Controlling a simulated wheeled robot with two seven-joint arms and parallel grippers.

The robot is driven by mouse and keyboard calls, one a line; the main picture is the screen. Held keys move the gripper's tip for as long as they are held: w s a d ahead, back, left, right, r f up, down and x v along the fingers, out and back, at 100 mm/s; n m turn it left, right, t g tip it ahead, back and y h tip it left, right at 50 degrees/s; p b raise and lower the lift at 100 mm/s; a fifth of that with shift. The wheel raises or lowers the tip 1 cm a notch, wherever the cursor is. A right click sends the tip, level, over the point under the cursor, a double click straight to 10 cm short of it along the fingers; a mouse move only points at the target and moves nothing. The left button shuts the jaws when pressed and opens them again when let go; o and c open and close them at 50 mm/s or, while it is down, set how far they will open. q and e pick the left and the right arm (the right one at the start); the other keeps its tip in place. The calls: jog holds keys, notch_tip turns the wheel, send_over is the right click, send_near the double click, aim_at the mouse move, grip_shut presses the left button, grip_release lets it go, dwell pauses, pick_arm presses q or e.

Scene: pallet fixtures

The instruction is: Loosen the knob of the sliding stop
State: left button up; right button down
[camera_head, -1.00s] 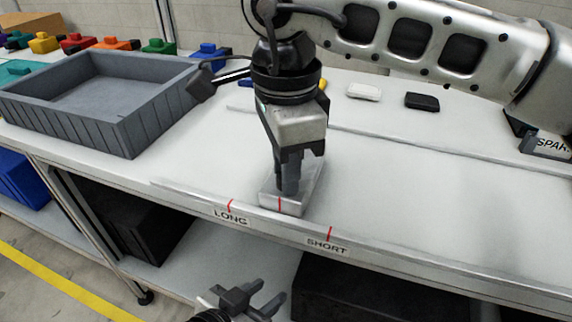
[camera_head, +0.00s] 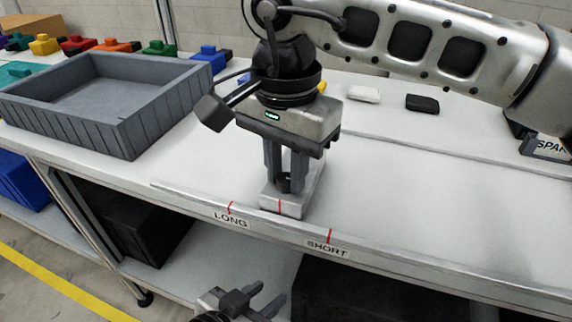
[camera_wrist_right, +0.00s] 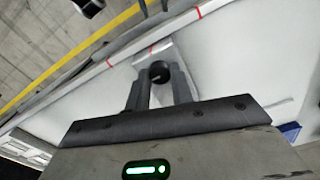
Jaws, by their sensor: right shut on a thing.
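The sliding stop (camera_head: 290,207) is a pale grey block with a red line on its front face. It sits at the front edge of the bench, its red line between the LONG mark (camera_head: 230,219) and the SHORT mark (camera_head: 328,247). Its dark round knob (camera_wrist_right: 159,71) shows between the fingers in the right wrist view. My right gripper (camera_head: 286,184) points down over the stop and is shut on the knob. My left gripper (camera_head: 262,300) is low in front of the bench, empty, its fingers apart.
A grey open tray (camera_head: 128,122) stands on the bench at the left, with coloured parts (camera_head: 115,46) behind it. A white piece (camera_head: 364,93) and a black piece (camera_head: 422,102) lie at the back. The bench right of the stop is clear.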

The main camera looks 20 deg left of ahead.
aim_at(286, 177)
jog(key=shift+r, duration=0.15)
jog(key=c, duration=1.2)
grip_release()
notch_tip(286, 177, up, 16)
jog(key=p, duration=0.2)
